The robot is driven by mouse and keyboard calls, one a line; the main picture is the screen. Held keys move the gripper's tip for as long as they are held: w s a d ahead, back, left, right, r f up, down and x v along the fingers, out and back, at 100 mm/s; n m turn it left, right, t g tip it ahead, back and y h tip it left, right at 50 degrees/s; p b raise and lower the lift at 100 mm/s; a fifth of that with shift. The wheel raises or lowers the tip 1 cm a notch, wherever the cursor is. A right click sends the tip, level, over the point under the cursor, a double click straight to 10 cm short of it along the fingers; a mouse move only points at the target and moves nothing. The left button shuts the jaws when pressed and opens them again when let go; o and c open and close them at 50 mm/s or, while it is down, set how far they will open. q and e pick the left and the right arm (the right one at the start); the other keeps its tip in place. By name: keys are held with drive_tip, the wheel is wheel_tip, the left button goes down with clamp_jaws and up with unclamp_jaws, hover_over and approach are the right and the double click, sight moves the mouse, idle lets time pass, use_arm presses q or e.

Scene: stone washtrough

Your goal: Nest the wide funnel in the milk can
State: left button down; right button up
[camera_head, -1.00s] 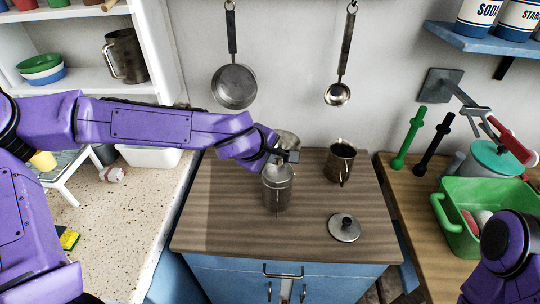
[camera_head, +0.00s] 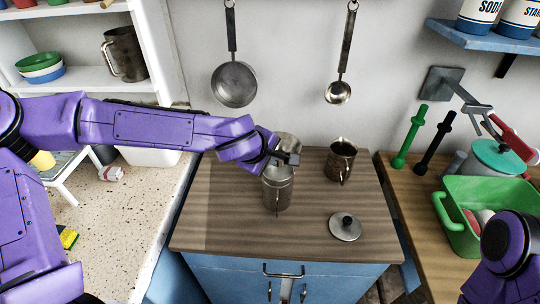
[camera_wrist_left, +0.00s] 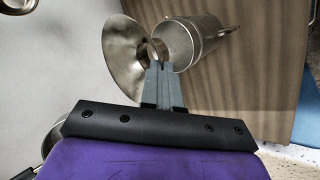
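The wide funnel (camera_head: 288,141) is a dull metal cone, seen behind my left gripper (camera_head: 289,157) in the head view. The milk can (camera_head: 278,192) is a grey metal cylinder standing upright on the wooden top, just below the gripper. In the left wrist view the fingers (camera_wrist_left: 163,72) are close together at the narrow neck of the funnel (camera_wrist_left: 122,58) and appear shut on it. The funnel's neck is at the mouth of the can (camera_wrist_left: 192,40). I cannot tell how far it is inside. My right gripper is out of view.
A metal mug (camera_head: 341,160) stands right of the can, and a round knobbed lid (camera_head: 345,228) lies in front of it on the wooden top (camera_head: 225,225). A pan (camera_head: 234,84) and ladle (camera_head: 338,92) hang behind. A green basin (camera_head: 485,190) stands at right.

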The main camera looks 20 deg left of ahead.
use_arm(q)
drive_tip(key=shift+p, duration=0.35)
idle(0.3)
drive_tip(key=shift+f, duration=0.15)
idle(0.4)
drive_tip(key=shift+f+b, duration=0.8)
drive_tip(key=shift+f, duration=0.95)
drive_tip(key=shift+f, duration=0.15)
drive_tip(key=shift+f+b, duration=0.6)
drive_tip(key=shift+f, duration=0.35)
drive_tip(key=shift+f, duration=0.15)
idle(0.4)
drive_tip(key=c, duration=0.8)
unclamp_jaws()
drive_tip(key=shift+p, duration=0.3)
